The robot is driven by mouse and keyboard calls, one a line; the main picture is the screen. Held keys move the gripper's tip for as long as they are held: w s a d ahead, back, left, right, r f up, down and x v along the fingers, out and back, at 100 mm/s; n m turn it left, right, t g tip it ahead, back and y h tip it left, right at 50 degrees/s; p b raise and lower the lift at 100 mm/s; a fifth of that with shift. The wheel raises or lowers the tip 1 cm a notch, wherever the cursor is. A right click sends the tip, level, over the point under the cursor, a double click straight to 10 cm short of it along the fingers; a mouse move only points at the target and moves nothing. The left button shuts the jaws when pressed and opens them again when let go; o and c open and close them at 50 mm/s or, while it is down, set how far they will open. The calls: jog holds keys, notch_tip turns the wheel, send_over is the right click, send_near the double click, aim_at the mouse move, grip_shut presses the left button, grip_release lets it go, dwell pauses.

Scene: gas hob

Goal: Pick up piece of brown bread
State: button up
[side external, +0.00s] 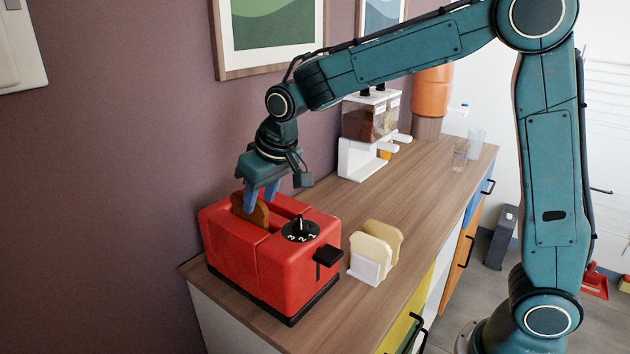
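A piece of brown bread (249,210) stands upright in a slot of the red toaster (288,271), its top sticking out. My gripper (261,197) points down over the toaster, with its blue fingers at the bread's upper part. One finger overlaps the bread in the picture. I cannot tell whether the fingers press on the bread or stand apart from it.
A white rack (367,270) with pale bread slices (378,243) stands right of the toaster. A cereal dispenser (370,125), an orange container (431,92) and clear cups (475,143) stand farther back. The wall is close behind the toaster. The wooden counter's middle (400,190) is clear.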

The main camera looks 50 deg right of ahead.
aim_at(259, 218)
jog(key=shift+x, duration=1.35)
grip_shut()
